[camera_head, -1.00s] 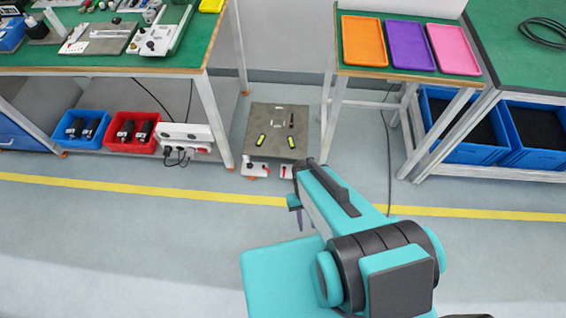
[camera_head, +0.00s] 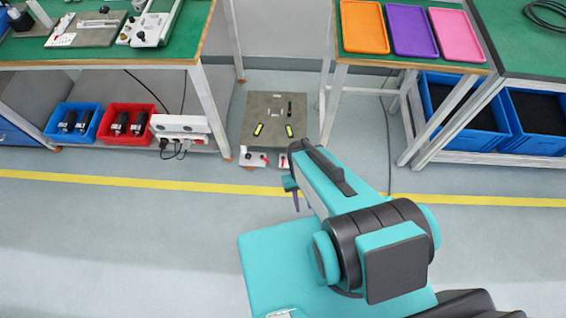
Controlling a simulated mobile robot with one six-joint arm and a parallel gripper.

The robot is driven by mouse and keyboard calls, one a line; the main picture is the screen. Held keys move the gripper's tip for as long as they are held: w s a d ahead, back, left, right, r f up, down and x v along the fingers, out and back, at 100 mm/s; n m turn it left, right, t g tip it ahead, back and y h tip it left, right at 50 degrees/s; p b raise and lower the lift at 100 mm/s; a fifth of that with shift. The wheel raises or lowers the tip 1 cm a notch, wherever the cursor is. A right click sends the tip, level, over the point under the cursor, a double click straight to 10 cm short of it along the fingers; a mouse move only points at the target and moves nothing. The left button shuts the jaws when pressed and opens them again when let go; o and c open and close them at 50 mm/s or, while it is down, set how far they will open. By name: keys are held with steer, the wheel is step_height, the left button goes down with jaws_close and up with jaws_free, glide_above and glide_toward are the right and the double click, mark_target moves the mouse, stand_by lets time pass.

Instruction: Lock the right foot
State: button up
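A grey square plate (camera_head: 262,113) stands low in the gap between the two tables. Two small white feet with red levers sit at its front edge. The left foot (camera_head: 248,159) shows clearly. The right foot (camera_head: 283,161) is partly hidden behind the end of my teal arm. The lever position on the right foot is too small to read. My gripper (camera_head: 296,199) hangs at the arm's far end, in front of the feet in the picture. One thin dark finger shows; whether it is open or shut is unclear.
A left workbench (camera_head: 110,64) has a red bin (camera_head: 124,133) and a white socket box (camera_head: 180,127) below. A right table (camera_head: 385,62) bears orange, purple and pink trays. Blue crates (camera_head: 530,128) stand at right. A cable (camera_head: 388,150) runs down near the plate. The floor in front is clear.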

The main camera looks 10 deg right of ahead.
steer(key=w+f+m+t+b, duration=0.1)
steer(key=w+f+b, duration=0.3)
steer(key=w+b, duration=0.3)
steer(key=w+f+m+t+b, duration=0.1)
steer(key=w+f+b, duration=0.3)
steer(key=w+b, duration=0.35)
steer(key=m+t+b, duration=0.2)
steer(key=t+b, duration=0.1)
steer(key=b, duration=1.4)
glide_above(283, 165)
steer(key=shift+w+f, duration=0.15)
steer(key=shift+f, duration=1.35)
step_height(283, 165, down, 14)
steer(key=b, duration=0.5)
steer(key=shift+r+b, duration=0.1)
steer(key=shift+b, duration=0.25)
jaws_close()
